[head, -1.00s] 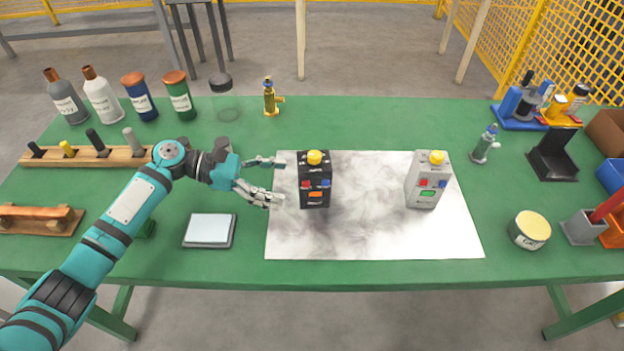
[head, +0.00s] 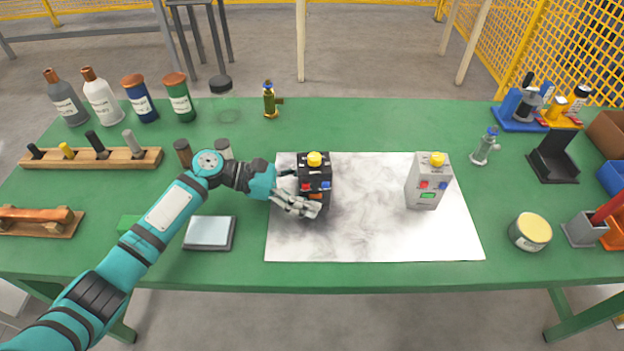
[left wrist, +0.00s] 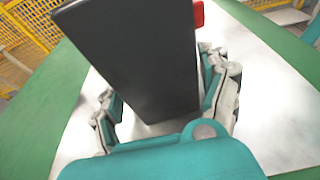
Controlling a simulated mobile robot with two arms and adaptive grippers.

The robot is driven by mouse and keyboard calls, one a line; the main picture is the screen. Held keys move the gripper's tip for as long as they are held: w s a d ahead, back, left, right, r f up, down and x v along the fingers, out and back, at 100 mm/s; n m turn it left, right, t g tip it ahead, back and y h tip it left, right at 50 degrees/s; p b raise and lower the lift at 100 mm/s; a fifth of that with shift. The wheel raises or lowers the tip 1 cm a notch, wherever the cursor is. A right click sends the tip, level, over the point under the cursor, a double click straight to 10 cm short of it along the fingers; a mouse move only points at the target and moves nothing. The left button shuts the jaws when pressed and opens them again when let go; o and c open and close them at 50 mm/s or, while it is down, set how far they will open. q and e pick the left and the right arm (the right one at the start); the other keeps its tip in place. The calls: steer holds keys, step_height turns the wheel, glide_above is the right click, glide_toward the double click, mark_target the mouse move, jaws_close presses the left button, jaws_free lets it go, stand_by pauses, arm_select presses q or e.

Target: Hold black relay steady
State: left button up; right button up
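The black relay (head: 315,174) stands upright on the left part of the white sheet, with a yellow button on top and red, blue and orange parts on its front. My left gripper (head: 296,192) is at its left side, with one finger behind it and one in front, partly covering its lower front. In the left wrist view the relay's dark side (left wrist: 140,60) stands between the two fingers of the gripper (left wrist: 160,95). The fingers look spread around it, with narrow gaps; firm contact does not show. My right gripper is not in view.
A grey relay (head: 427,182) stands on the right part of the white sheet (head: 375,235). Bottles and a wooden rack (head: 90,158) are at the left. The sheet between the relays is clear.

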arm_select(q)
steer(key=c, duration=0.9)
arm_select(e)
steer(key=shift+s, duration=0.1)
arm_select(q)
steer(key=shift+c, duration=0.2)
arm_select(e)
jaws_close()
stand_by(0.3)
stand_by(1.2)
